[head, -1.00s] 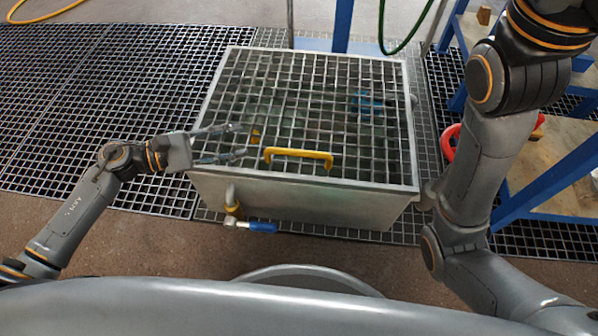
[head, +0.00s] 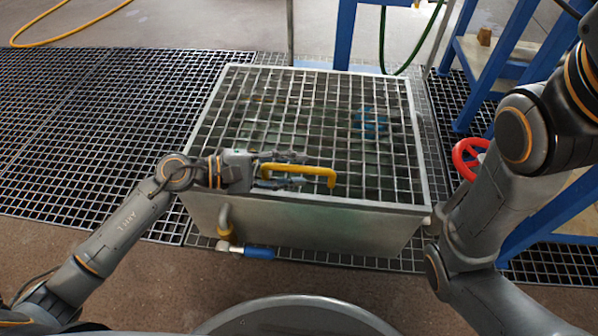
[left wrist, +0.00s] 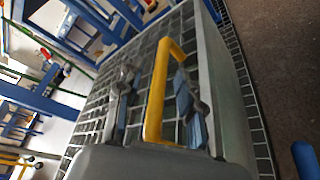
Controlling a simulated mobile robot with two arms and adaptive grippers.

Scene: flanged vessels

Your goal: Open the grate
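The metal grate (head: 300,108) lies flat over the top of a grey metal tank (head: 320,225). A yellow handle (head: 300,170) stands on the grate near its front edge. My left gripper (head: 302,170) is at this handle, coming in from the left. In the left wrist view the two fingers of the gripper (left wrist: 155,98) lie on either side of the yellow handle (left wrist: 157,95), with gaps between them and the bar. The gripper is open around the handle. My right arm shows at the right, but its gripper is out of view.
A pipe with a blue-handled valve (head: 257,252) sticks out low at the tank's front left. A red wheel (head: 468,158) and a blue-framed stand (head: 500,70) are to the right. A green hose (head: 400,60) hangs behind. Floor grating at the left is clear.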

